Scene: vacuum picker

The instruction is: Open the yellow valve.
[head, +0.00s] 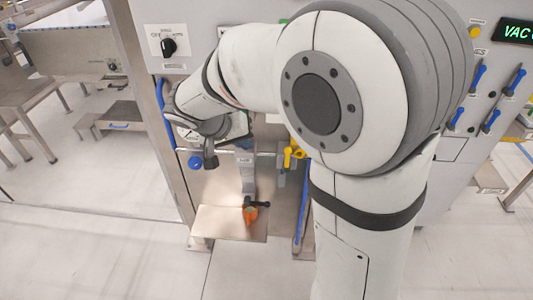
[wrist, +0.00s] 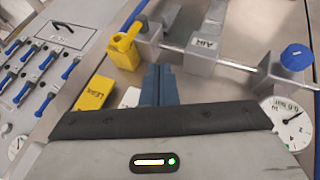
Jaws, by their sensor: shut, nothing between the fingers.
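The yellow valve (wrist: 124,46) is at the upper left of the wrist view, a yellow handle on a grey block on a metal pipe. It also shows in the head view (head: 292,153), just right of my wrist. My gripper (wrist: 160,72) has its blue-grey fingers together and empty. The fingertips appear just to the lower right of the valve in the wrist view. A small gap seems to lie between them, though depth is hard to judge. In the head view my arm covers much of the panel, and the fingers are mostly hidden.
A grey labelled block (wrist: 200,58) and a blue-knobbed valve (wrist: 296,58) sit along the same pipe. A yellow labelled box (wrist: 94,93) and a pressure gauge (wrist: 290,122) are near my gripper. An orange item (head: 250,215) is above a steel plate (head: 215,222) below.

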